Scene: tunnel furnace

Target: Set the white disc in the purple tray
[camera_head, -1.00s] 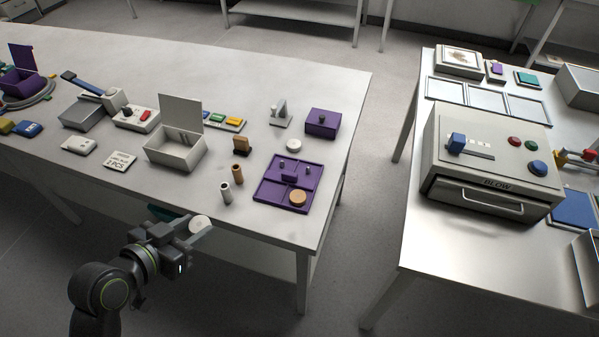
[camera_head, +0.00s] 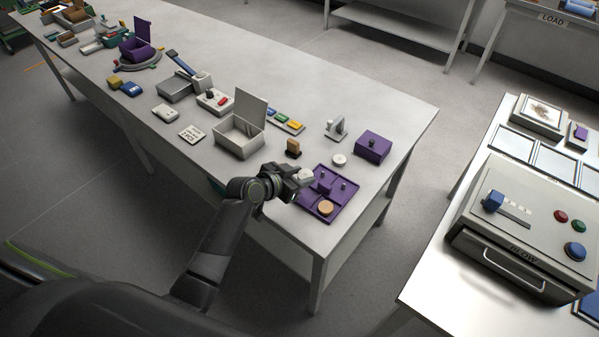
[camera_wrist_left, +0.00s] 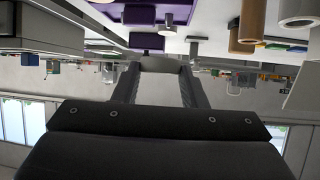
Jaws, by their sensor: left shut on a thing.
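The purple tray (camera_head: 345,207) lies near the table's right end and is divided into compartments. A tan round disc (camera_head: 325,208) sits in its front compartment, and small purple knobs stand in others. My left gripper (camera_head: 302,176) is shut on the white disc (camera_head: 306,174), at the tray's left edge in the head view. The held disc also shows between the fingers in the left wrist view (camera_wrist_left: 160,65), with the purple tray (camera_wrist_left: 112,10) beyond it. The tray's left compartments are partly hidden by the gripper. My right gripper is out of view.
Another white round piece (camera_head: 339,160) lies behind the tray, beside a purple box (camera_head: 372,146). A tan cylinder (camera_wrist_left: 247,28) is near the gripper in the wrist view.

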